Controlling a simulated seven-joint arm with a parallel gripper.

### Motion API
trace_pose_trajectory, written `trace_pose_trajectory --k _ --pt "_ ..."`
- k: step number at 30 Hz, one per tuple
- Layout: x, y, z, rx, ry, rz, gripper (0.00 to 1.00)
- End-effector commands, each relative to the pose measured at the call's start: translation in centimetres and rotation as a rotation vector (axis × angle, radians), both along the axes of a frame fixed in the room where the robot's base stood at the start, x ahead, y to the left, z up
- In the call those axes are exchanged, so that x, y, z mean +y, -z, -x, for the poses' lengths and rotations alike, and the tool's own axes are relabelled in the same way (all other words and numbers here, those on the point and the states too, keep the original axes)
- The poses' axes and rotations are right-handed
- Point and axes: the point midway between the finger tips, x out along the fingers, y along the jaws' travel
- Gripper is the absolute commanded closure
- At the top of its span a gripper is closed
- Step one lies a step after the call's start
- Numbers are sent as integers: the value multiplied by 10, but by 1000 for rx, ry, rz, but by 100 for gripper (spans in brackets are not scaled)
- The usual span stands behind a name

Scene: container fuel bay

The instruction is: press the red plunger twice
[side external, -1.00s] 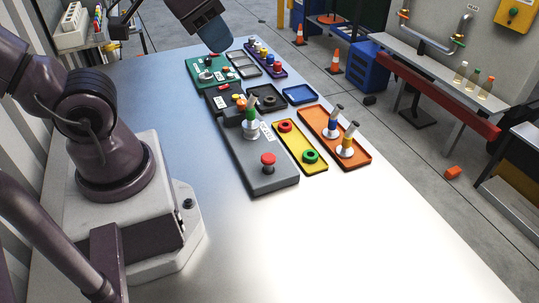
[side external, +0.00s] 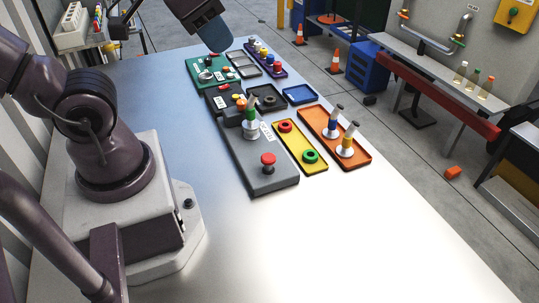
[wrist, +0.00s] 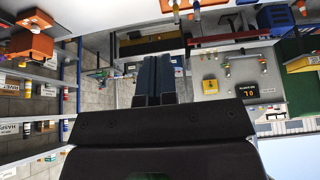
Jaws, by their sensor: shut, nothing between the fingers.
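The red plunger (side external: 268,159) stands up from the near end of a long grey box (side external: 262,178) on the table in the side external view. Its red cap sits on a short dark stem. My gripper (side external: 217,38) is high at the top of that view, beyond the far end of the grey box and well apart from the plunger. In the wrist view my gripper's blue fingers (wrist: 160,76) lie side by side, shut with nothing between them. The plunger cannot be made out in the wrist view.
A green-and-metal fitting (side external: 250,125) stands on the grey box's far part. A yellow tray (side external: 300,148) with red and green rings and an orange tray (side external: 335,137) with upright pieces lie to the right. The table's near part is clear.

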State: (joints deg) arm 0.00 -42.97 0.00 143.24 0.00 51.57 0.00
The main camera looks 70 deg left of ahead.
Motion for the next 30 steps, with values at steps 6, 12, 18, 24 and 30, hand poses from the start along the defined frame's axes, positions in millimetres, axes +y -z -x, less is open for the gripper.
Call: trace_pose_trajectory --k 6,12,18,24,30 --pt "2 1 0 5 -13 0 100" --pt "17 24 -8 129 -89 14 100" --pt "30 62 -21 333 -292 167 100" --pt "36 101 -33 534 -656 407 100" --pt "40 140 -47 741 -1136 670 100"
